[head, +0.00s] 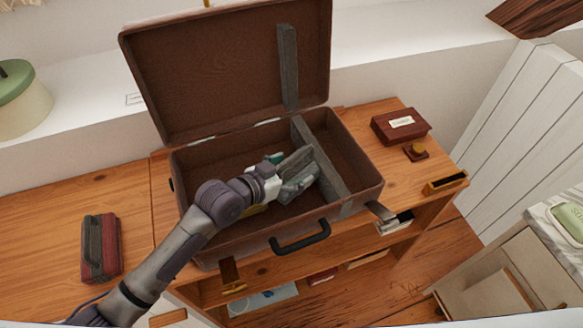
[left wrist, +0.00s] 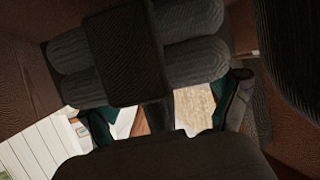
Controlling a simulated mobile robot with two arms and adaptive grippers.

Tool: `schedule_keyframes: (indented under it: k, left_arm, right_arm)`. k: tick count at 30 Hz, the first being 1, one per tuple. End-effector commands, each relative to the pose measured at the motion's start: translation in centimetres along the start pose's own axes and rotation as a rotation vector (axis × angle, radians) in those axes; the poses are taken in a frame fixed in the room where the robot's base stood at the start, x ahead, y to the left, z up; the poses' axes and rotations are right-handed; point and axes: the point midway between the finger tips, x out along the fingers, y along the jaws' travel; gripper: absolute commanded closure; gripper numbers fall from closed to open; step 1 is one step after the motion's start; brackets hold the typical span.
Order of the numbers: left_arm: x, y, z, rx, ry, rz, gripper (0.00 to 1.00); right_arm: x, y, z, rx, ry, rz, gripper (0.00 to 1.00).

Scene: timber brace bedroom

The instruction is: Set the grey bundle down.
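A grey bundle (head: 299,184) is inside the open brown suitcase (head: 357,172), near the middle of its base. In the left wrist view the bundle (left wrist: 190,62) shows as thick grey rolls with a dark ribbed band across them, close to the camera. My left gripper (head: 284,177) reaches into the suitcase from the left and is at the bundle, seemingly shut on it. The fingertips are partly hidden. I cannot tell whether the bundle touches the suitcase floor. My right gripper is in neither view.
The suitcase lid stands open at the back, and a grey strap (head: 325,170) crosses the base. A dark red box (head: 401,125) sits right of the suitcase on the wooden top (head: 60,205). A red and grey item (head: 101,247) lies at left. Free wood remains at left.

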Motion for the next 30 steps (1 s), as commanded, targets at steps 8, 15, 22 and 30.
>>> schedule_keyframes:
  k: [8, 15, 22, 30]
  left_arm:
    - [0.0, 0.0, 0.0, 0.000, 0.000, -0.001, 0.00]
    - [-1.0, -0.1, -0.2, 0.001, 0.000, -0.002, 0.00]
    - [-5.5, -0.1, -0.1, 0.003, -0.001, -0.002, 0.00]
    - [-10.5, -0.1, -0.1, 0.001, -0.002, -0.001, 0.00]
  right_arm:
    - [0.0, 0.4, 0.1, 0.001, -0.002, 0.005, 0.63]
    - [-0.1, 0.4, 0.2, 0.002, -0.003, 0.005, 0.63]
    - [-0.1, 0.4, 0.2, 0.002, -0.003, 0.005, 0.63]
    - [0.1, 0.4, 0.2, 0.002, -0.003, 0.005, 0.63]
